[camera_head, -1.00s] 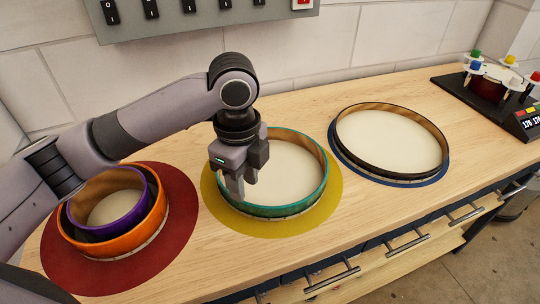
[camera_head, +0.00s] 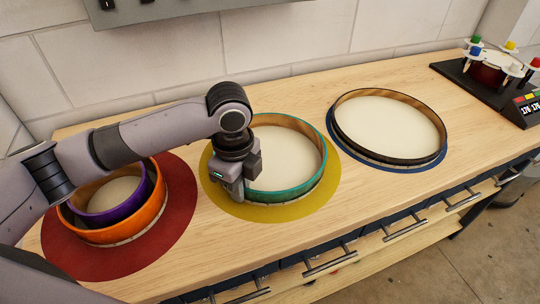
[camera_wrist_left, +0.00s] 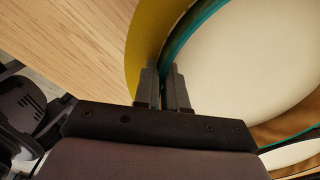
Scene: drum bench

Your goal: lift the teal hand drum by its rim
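The teal hand drum (camera_head: 302,187) stands on a yellow round mat (camera_head: 320,199) in the middle of the bench, its pale skin facing up inside a teal-edged wooden rim. It also shows in the left wrist view (camera_wrist_left: 245,50). My left gripper (camera_head: 239,192) is down at the drum's left rim. In the left wrist view its two fingers (camera_wrist_left: 164,88) are close together, one on each side of the rim, and look shut on it. The fingertips are partly hidden. The drum sits level on the mat. My right gripper is not in view.
An orange drum (camera_head: 130,232) with a purple drum (camera_head: 122,208) nested inside stands on a red mat (camera_head: 182,205) at left. A black-rimmed drum (camera_head: 390,125) is on a blue mat at right. A device with coloured knobs (camera_head: 488,75) stands at far right.

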